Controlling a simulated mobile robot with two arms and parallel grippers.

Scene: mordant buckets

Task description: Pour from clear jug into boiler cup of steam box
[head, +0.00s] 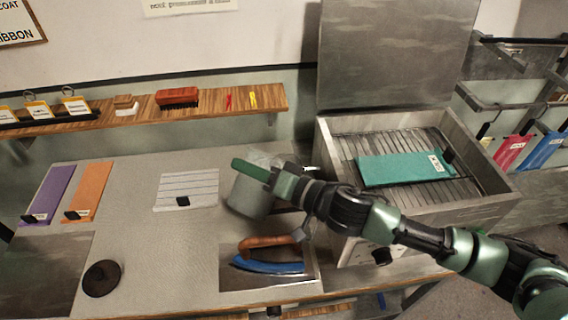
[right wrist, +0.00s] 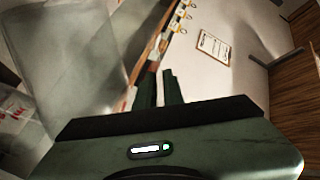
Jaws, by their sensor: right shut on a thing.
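The clear jug (head: 249,198) is see-through and stands out faintly at the middle of the head view, left of the steam box. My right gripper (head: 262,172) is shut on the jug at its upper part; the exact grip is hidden. In the right wrist view the jug (right wrist: 65,60) fills the left side, beside my fingers (right wrist: 160,88). The steam box (head: 490,208) is a grey metal box with its lid raised and slats inside. Its boiler cup is not clearly visible; my right arm crosses the box's front left. My left gripper is not in view.
A teal strip (head: 400,168) lies on the slats. A tray (head: 230,275) with brown- and blue-handled tools is below the jug. A dark round lid (head: 102,278), a purple strip (head: 50,192), an orange strip (head: 88,188) and a striped sheet (head: 186,188) lie on the table.

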